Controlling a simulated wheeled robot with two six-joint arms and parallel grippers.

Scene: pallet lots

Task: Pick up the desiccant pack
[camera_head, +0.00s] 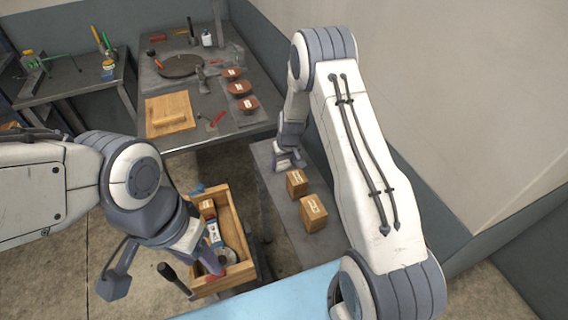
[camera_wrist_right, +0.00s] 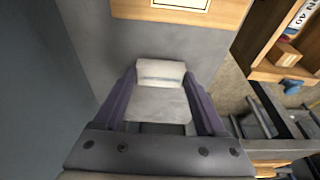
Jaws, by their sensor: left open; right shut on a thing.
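The desiccant pack (camera_wrist_right: 160,102) shows in the right wrist view as a pale grey-white packet with a darker band across its upper part. It sits between the two purple-grey fingers of my right gripper (camera_wrist_right: 160,115), which is shut on it. In the head view my right gripper (camera_head: 287,160) is low over the narrow grey bench (camera_head: 285,210), and the pack is hidden there. I cannot tell whether the pack still touches the bench.
Two brown boxes (camera_head: 297,182) (camera_head: 313,213) stand on the grey bench close to my right gripper. The crate holds a labelled bottle (camera_head: 214,234) and other items. A workbench (camera_head: 190,97) with reddish bowls (camera_head: 240,88) and a wooden board (camera_head: 170,114) stands behind. A wall rises at right.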

